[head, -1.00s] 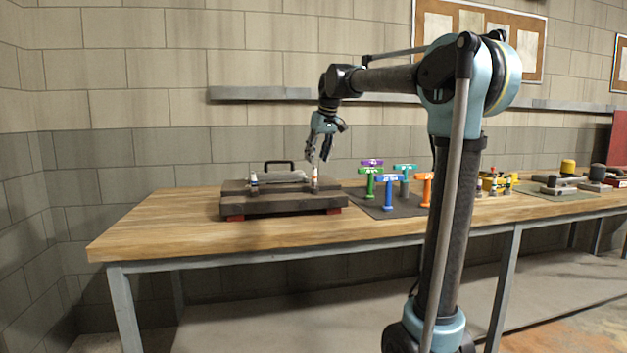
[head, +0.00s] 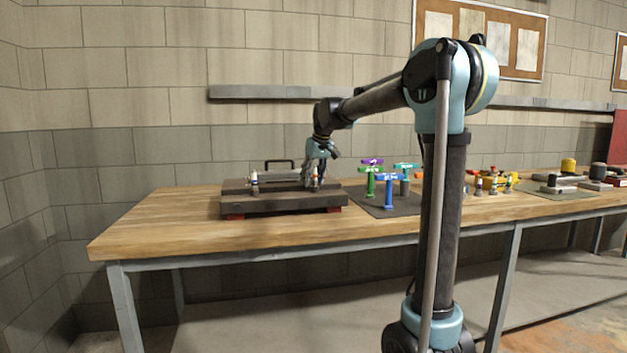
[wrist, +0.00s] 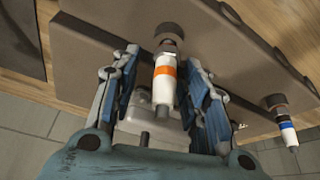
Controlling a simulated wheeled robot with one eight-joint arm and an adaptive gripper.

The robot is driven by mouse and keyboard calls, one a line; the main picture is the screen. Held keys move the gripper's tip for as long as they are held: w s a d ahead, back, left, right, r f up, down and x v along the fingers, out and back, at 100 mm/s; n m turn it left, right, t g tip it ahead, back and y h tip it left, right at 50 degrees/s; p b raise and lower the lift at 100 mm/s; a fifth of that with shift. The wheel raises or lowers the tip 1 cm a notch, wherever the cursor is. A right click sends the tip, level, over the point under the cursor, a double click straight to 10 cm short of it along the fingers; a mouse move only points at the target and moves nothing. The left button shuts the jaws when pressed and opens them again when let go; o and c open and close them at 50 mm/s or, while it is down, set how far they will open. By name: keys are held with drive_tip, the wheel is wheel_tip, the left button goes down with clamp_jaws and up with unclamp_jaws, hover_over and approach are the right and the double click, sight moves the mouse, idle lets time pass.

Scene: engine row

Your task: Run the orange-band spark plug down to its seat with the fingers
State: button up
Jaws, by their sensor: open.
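The orange-band spark plug (wrist: 164,82) shows between my open fingers in the wrist view, white with an orange band and a dark metal end toward the block. In the head view the plug (head: 314,176) stands upright at the right end of the dark engine block (head: 285,202). My gripper (head: 317,178) is lowered around it from above; in the wrist view the gripper (wrist: 160,90) has a finger on each side with visible gaps. How deep the plug sits is hard to tell.
A blue-band plug (wrist: 284,128) stands on the block, also seen in the head view (head: 254,180). A black handle (head: 279,164) rises behind the block. T-handled tools, including a blue one (head: 388,190), stand on a dark mat to the right. The front of the bench (head: 200,236) is clear.

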clamp_jaws()
drive_tip(key=m, duration=0.1)
drive_tip(key=m+h, duration=0.1)
drive_tip(key=m, duration=0.2)
drive_tip(key=shift+d+f+m+t+h, duration=0.1)
drive_tip(key=shift+d+m+t+h, duration=0.2)
drive_tip(key=shift+t+h, duration=0.1)
drive_tip(key=m, duration=0.1)
drive_tip(key=m+h, duration=0.1)
drive_tip(key=m, duration=0.2)
drive_tip(key=shift+s+d+h, duration=0.15)
drive_tip(key=shift+d+h, duration=0.15)
drive_tip(key=m, duration=0.1)
drive_tip(key=m+h, duration=0.1)
drive_tip(key=m, duration=0.3)
drive_tip(key=shift+d+g+h, duration=0.3)
drive_tip(key=shift+d+g, duration=0.05)
drive_tip(key=shift+g, duration=0.05)
drive_tip(key=m, duration=0.1)
drive_tip(key=m+h, duration=0.1)
drive_tip(key=m, duration=0.1)
drive_tip(key=shift+s+d+m+g, duration=0.1)
drive_tip(key=shift+d+m+g, duration=0.2)
drive_tip(key=shift+d+g, duration=0.1)
unclamp_jaws()
drive_tip(key=shift+a, duration=0.1)
